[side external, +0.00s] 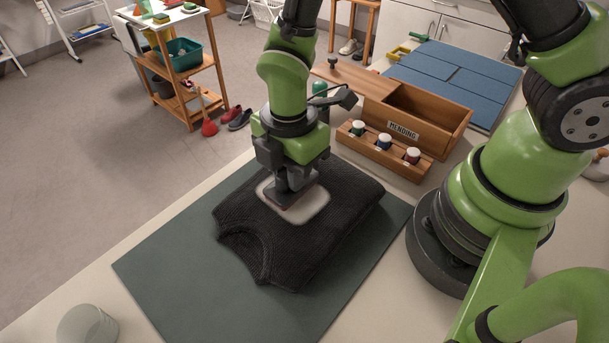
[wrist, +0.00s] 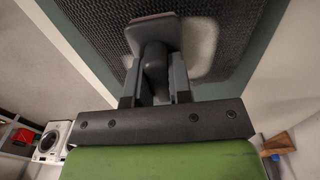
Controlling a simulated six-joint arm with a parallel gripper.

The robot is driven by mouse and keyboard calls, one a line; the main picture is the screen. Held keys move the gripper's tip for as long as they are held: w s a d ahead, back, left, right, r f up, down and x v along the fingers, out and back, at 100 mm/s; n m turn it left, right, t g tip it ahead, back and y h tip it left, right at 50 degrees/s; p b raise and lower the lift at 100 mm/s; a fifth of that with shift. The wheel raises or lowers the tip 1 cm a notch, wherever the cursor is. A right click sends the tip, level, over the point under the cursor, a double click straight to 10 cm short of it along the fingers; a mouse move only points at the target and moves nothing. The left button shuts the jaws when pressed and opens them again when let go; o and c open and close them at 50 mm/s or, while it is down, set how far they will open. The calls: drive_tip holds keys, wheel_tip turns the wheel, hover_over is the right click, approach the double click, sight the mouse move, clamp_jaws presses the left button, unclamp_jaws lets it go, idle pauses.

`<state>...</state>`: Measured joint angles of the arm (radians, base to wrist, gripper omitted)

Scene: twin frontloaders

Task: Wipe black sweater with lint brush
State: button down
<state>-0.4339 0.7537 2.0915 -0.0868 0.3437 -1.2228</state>
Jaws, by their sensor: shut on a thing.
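The black sweater (side external: 335,225) lies folded on a dark green mat (side external: 190,265) on the table, with its neckline toward the front left. A whitish patch (side external: 310,206) shows on its upper face; it also shows in the wrist view (wrist: 199,45). My gripper (side external: 290,182) points down over this patch and is shut on the lint brush (side external: 290,200). The brush's dark handle (wrist: 154,62) sits between the fingers in the wrist view. Its flat head appears to be on or just above the sweater; exact contact is hard to tell.
A wooden mending box (side external: 420,115) stands behind the sweater, with a rack of small jars (side external: 384,152) before it. A blue folded board (side external: 450,75) lies at the back. The mat's front left part is bare.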

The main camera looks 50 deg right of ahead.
drive_tip(key=shift+w+d+f, duration=0.1)
drive_tip(key=shift+w, duration=1.85)
drive_tip(key=shift+s+a, duration=0.15)
drive_tip(key=shift+s, duration=2.35)
drive_tip(key=shift+s+a, duration=0.1)
drive_tip(key=shift+s, duration=2.35)
drive_tip(key=shift+a, duration=0.75)
drive_tip(key=shift+w+d, duration=0.2)
drive_tip(key=shift+w, duration=2.45)
drive_tip(key=shift+w+d, duration=0.15)
drive_tip(key=shift+w, duration=2.5)
drive_tip(key=shift+s+a, duration=0.15)
drive_tip(key=shift+s, duration=2.45)
drive_tip(key=shift+s+a, duration=0.15)
drive_tip(key=shift+s, duration=2.45)
drive_tip(key=shift+s+r, duration=0.1)
drive_tip(key=shift+r, duration=0.15)
wheel_tip(320, 180, up, 8)
